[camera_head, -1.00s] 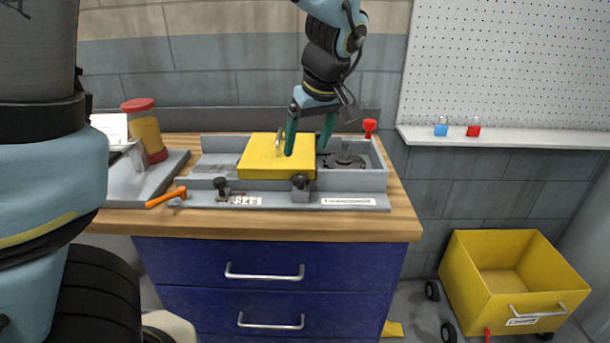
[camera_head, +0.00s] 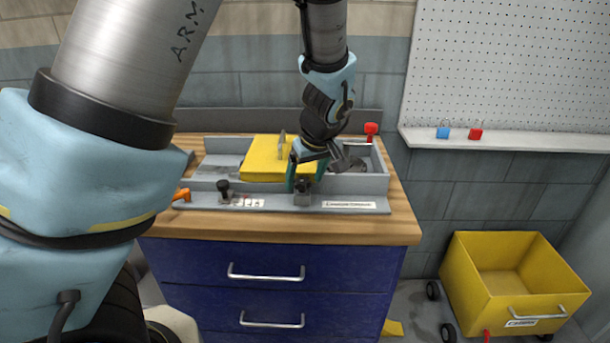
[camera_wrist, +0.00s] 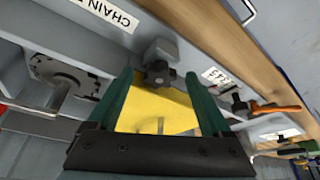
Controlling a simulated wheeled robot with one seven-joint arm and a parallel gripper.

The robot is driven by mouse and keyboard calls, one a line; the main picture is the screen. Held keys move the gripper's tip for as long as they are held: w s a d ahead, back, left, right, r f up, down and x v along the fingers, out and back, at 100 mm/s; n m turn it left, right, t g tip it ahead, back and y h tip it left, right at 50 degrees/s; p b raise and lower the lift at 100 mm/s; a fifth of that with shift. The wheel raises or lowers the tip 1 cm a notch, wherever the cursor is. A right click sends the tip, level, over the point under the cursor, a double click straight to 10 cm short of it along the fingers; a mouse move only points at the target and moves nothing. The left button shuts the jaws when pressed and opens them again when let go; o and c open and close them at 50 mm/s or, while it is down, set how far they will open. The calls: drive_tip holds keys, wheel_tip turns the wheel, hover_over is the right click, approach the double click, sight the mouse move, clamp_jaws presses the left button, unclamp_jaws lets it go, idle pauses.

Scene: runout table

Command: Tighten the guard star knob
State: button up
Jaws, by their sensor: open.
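The guard star knob (camera_head: 303,184) is black and sits on a grey block at the front of the fixture, by the yellow guard's right front corner. In the wrist view the knob (camera_wrist: 159,74) shows clearly, between and just beyond the two green fingertips. My gripper (camera_head: 304,176) is open and points down at the knob. The yellow guard (camera_head: 262,160) lies flat over the middle of the grey fixture (camera_head: 375,184). I cannot tell whether a finger touches the knob.
A second black knob (camera_head: 223,188) stands to the left on the front rail, with an orange handle (camera_head: 181,194) beyond it. A red knob (camera_head: 371,128) stands at the back right. A yellow bin (camera_head: 515,285) is on the floor at right. The worktop's front strip (camera_head: 350,228) is clear.

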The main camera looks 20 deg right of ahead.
clamp_jaws()
idle(0.8)
